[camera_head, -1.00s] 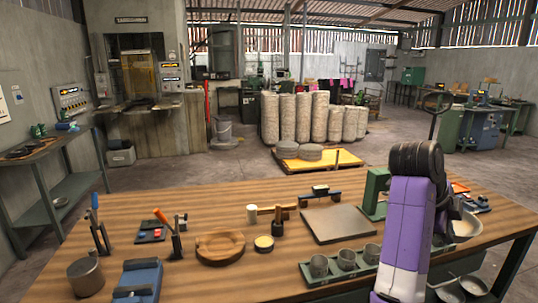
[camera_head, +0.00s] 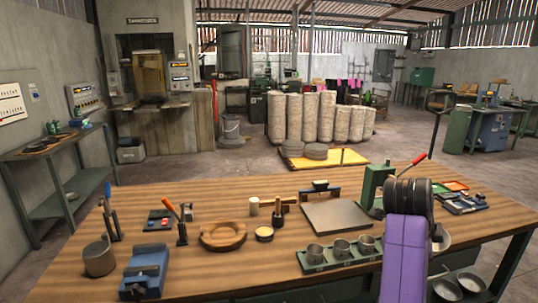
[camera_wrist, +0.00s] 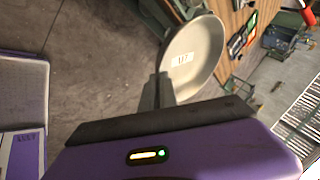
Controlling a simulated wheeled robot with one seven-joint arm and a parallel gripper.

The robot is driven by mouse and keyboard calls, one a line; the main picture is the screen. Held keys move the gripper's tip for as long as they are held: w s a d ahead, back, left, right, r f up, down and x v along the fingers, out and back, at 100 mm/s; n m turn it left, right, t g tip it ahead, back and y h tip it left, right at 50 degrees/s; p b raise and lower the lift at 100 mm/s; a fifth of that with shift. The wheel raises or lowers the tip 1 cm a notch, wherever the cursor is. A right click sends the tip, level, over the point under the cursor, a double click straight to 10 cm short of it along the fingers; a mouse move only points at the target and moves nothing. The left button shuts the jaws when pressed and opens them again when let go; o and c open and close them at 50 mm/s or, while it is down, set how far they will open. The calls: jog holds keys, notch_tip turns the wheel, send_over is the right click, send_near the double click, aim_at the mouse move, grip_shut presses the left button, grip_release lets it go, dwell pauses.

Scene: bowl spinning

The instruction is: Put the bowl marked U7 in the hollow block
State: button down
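The bowl marked U7 (camera_wrist: 195,48) is a pale, round, shallow metal bowl with a white label in the wrist view. My gripper (camera_wrist: 158,92) has its grey fingers closed together at the bowl's near-left rim and appears to pinch it. In the head view only a sliver of the bowl (camera_head: 443,241) shows to the right of my purple arm, near the bench's right end; my fingers are hidden there. The hollow block (camera_head: 222,247) is a round wooden piece with a dished middle, lying on the bench left of centre, with nothing in it.
A green tray (camera_head: 312,268) with three cups stands at the bench's front. A flat grey plate (camera_head: 338,217) and a green press (camera_head: 375,185) lie behind it. A blue vise (camera_head: 144,275), a dark pot (camera_head: 99,259) and upright-handled tools flank the block. More bowls (camera_head: 472,284) sit below the bench.

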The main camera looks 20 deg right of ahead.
jog(key=w+a+f+n+t+y, duration=0.25)
jog(key=a+f+n, duration=0.25)
jog(key=a+f, duration=0.4)
jog(key=w+a+f+n+t+y, duration=0.1)
jog(key=w+a+f+n+t, duration=0.3)
jog(key=a+f, duration=0.45)
jog(key=s+a+f+n+y, duration=0.2)
jog(key=s+a+f+n, duration=0.1)
jog(key=a, duration=0.6)
jog(key=s+a+f+n+y, duration=0.2)
jog(key=s+a+f+n, duration=0.2)
jog(key=a+f, duration=0.3)
jog(key=a, duration=0.3)
jog(key=shift+s+f+n, duration=0.3)
jog(key=shift+s, duration=0.1)
